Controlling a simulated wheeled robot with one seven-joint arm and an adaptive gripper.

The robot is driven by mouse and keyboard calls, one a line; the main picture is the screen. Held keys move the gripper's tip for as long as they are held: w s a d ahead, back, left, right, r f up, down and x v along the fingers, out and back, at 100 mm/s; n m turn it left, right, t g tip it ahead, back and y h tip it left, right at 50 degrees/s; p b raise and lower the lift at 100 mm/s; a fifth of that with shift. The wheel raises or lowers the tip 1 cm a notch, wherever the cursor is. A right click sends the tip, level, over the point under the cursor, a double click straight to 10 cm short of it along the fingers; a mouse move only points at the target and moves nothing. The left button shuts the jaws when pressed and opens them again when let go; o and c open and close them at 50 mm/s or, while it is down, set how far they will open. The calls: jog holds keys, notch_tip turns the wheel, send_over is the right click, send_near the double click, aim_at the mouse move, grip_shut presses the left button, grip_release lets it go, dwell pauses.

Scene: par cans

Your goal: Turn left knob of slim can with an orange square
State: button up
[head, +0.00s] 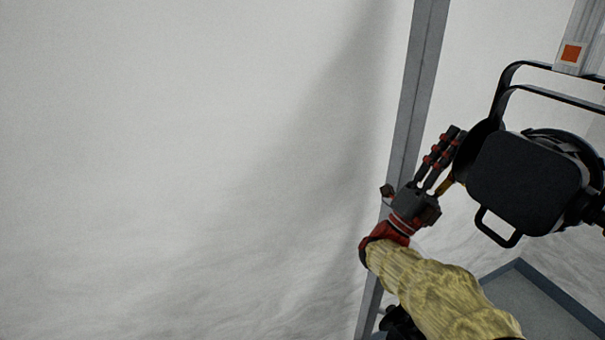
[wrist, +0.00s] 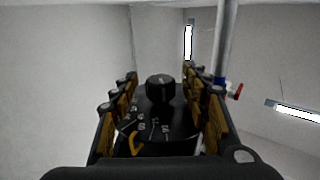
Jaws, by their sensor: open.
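The black can (head: 525,185) hangs at the right of the head view. In the wrist view, a round black knob (wrist: 160,88) stands on a black face with pale dial marks, between the two rows of fingers. My gripper (wrist: 160,78) is open, with gaps visible on both sides of the knob. The head view does not show the knob clearly.
A grey upright post (head: 412,100) stands just behind my gripper. A black bracket (head: 508,85) arches over the can, and a handle loop (head: 500,238) hangs below. A pipe with a red-handled valve (wrist: 235,92) is at the right in the wrist view. The left side is bare wall.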

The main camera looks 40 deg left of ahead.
jog(key=shift+s+a+r+g+y+p, duration=0.15)
jog(key=shift+g+p, duration=0.3)
jog(key=shift+p, duration=0.85)
jog(key=shift+w+d+r+g+y+p, duration=0.1)
jog(key=shift+r+g+y+p, duration=0.25)
jog(key=shift+p, duration=0.9)
jog(key=g+p, duration=0.3)
jog(key=p, duration=0.5)
jog(key=shift+s+y, duration=0.15)
jog(key=shift+y, duration=0.25)
jog(key=g+p, duration=0.1)
jog(key=p, duration=0.5)
jog(key=g+y+p, duration=0.1)
jog(key=g+p, duration=0.1)
jog(key=p, duration=0.4)
jog(key=g+y+p, duration=0.1)
jog(key=g+p, duration=0.1)
jog(key=p, duration=0.4)
jog(key=shift+r, duration=0.35)
